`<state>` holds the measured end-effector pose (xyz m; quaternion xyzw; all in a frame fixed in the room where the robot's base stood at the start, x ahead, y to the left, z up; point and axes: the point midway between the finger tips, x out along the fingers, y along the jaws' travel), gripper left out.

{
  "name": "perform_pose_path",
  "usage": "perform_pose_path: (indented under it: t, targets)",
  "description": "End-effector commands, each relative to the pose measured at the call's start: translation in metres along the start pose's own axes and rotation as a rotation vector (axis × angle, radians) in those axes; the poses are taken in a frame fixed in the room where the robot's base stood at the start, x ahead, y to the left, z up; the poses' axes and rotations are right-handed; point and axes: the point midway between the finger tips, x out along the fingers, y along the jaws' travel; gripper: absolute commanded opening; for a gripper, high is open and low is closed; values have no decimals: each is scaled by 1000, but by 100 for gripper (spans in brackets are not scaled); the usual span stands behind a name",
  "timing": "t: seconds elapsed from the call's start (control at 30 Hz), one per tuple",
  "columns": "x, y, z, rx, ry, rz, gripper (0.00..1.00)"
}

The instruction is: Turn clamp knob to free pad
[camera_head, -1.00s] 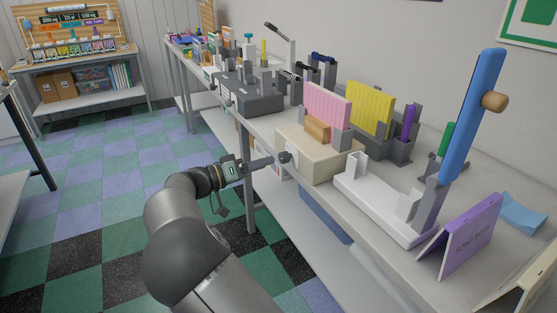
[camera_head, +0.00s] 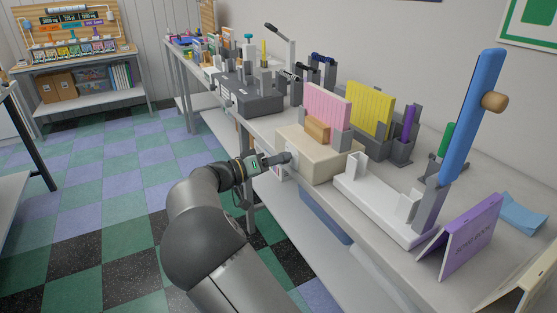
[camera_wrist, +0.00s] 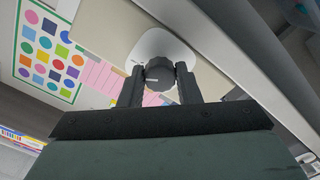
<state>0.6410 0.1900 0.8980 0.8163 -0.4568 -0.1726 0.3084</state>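The clamp knob (camera_wrist: 160,75) is dark, ribbed, with a white pointer line, on a white round plate (camera_wrist: 172,47) in the wrist view. It sits on the front face of the cream clamp box (camera_head: 302,162). My gripper (camera_head: 287,157) is at that face and hides the knob in the head view. In the wrist view my gripper's two fingers (camera_wrist: 160,82) stand apart, one on each side of the knob; whether they press on it is unclear. The pink pad (camera_head: 326,107) stands upright on the box behind a small tan block (camera_head: 317,129).
A yellow pad (camera_head: 369,108) in a grey holder stands behind. A white stand (camera_head: 376,202) and a purple sign (camera_head: 468,238) are right of the box. A dark grey device (camera_head: 247,95) is left. The floor before the bench (camera_head: 264,125) is open.

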Motion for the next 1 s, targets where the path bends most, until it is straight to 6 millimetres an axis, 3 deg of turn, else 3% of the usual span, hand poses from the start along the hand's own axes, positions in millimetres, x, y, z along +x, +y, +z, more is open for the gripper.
perform_pose_path:
  t: [0.37, 1.0]
  targets:
    - [0, 1, -1, -94, 0, 0, 8]
    - [0, 2, -2, -662, -1, 1, 8]
